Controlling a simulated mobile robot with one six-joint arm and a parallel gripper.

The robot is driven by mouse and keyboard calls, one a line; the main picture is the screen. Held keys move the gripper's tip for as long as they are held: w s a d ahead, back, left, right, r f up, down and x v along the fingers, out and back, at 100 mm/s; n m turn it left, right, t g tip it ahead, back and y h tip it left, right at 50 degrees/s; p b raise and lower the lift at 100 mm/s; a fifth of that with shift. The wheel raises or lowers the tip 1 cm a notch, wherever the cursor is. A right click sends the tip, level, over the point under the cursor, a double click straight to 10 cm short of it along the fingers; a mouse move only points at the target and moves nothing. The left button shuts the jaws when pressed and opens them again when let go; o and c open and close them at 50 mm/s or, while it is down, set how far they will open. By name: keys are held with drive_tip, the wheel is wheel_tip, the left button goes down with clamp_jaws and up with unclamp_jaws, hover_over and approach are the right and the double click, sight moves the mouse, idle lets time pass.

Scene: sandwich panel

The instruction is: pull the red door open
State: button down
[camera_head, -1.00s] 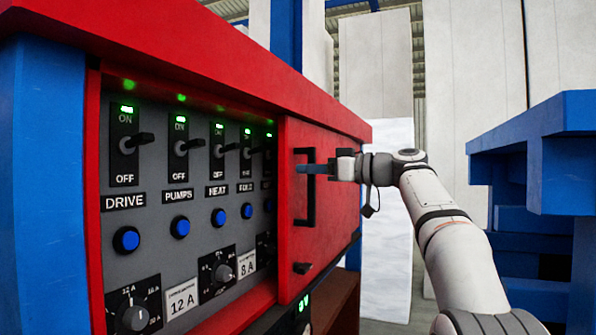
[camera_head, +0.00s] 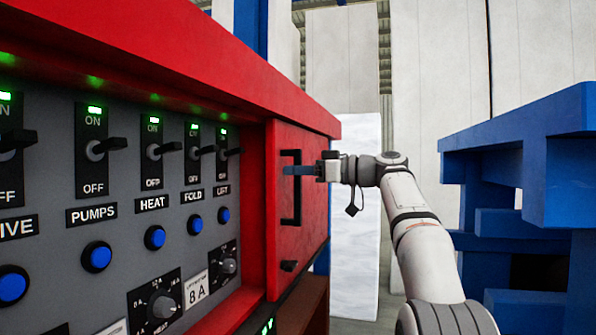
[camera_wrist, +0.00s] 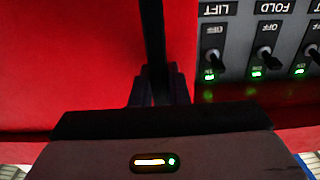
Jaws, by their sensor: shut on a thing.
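The red door (camera_head: 314,215) is at the right end of the red control panel in the head view. It carries a black upright bar handle (camera_head: 297,207). My gripper (camera_head: 292,170) comes from the right and is shut on this handle, around its upper to middle part. In the wrist view the handle (camera_wrist: 153,35) runs down between my gripper's dark fingers (camera_wrist: 158,90), with the red door surface (camera_wrist: 70,65) to the left. The switches up to LIFT (camera_head: 223,150) are uncovered, left of the door.
The grey panel (camera_head: 60,170) has black switches with green lights, blue buttons and dials. A blue stepped structure (camera_head: 520,150) stands to the right of my arm. Pale wall panels (camera_head: 435,90) stand behind.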

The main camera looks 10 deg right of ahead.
drive_tip(key=c, duration=1.4)
unclamp_jaws()
drive_tip(key=shift+s+d, duration=0.1)
drive_tip(key=b+v, duration=0.1)
drive_tip(key=v, duration=0.6)
drive_tip(key=shift+d+b, duration=0.3)
